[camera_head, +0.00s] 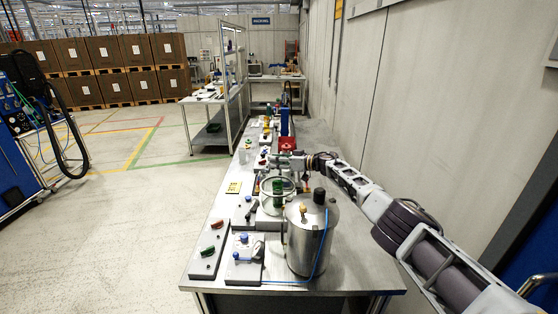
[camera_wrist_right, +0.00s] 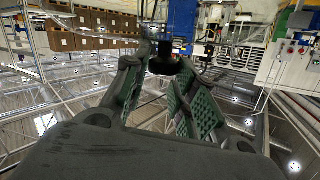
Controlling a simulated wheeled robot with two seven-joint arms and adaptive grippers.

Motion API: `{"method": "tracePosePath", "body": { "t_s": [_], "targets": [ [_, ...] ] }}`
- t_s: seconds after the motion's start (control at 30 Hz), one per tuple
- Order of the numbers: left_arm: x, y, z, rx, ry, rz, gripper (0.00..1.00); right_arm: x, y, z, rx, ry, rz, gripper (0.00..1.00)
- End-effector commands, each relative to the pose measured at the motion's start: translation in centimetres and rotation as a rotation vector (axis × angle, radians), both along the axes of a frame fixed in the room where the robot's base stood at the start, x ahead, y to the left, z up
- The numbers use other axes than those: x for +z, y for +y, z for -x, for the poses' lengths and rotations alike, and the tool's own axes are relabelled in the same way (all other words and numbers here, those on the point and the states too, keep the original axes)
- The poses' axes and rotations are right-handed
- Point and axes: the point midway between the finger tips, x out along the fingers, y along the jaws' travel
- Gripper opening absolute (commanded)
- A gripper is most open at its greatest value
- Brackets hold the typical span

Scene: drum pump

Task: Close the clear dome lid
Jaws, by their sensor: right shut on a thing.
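A clear round dome lid (camera_head: 264,187) shows as a glassy ring around a green part on the bench, just behind the steel drum. How far open it is cannot be told. My right gripper (camera_head: 274,161) is just beyond the ring in the head view. In the right wrist view, its green-padded fingers (camera_wrist_right: 168,70) are shut on a small black knob (camera_wrist_right: 164,65). Whether this knob belongs to the lid is not clear. My left gripper is not in view.
The steel drum (camera_head: 304,240) with a black cap stands at the bench's near right, under my right arm. Panels with a green handle (camera_head: 208,251) and a blue knob (camera_head: 243,238) lie to its left. A concrete wall is on the right.

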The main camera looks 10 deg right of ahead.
Motion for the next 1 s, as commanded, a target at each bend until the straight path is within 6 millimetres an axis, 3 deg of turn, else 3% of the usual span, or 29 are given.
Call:
{"method": "tracePosePath", "body": {
  "t_s": [0.03, 0.43, 0.47, 0.6, 1.0],
  "targets": [
    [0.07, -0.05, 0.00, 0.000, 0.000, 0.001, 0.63, 0.95, 1.27, 0.10, 0.020, -0.008, -0.008, 0.00],
    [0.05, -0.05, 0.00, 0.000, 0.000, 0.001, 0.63, 0.72, 1.34, 0.12, 0.021, -0.007, -0.002, 0.00],
    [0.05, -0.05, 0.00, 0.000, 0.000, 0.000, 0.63, 0.70, 1.35, 0.12, 0.021, -0.007, -0.002, 0.31],
    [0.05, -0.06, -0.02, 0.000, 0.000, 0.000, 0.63, 0.60, 1.26, 0.11, 0.019, -0.005, -0.001, 0.49],
    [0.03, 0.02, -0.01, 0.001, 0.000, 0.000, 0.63, 0.20, 0.76, 0.07, 0.011, -0.002, 0.004, 0.49]
  ]
}}
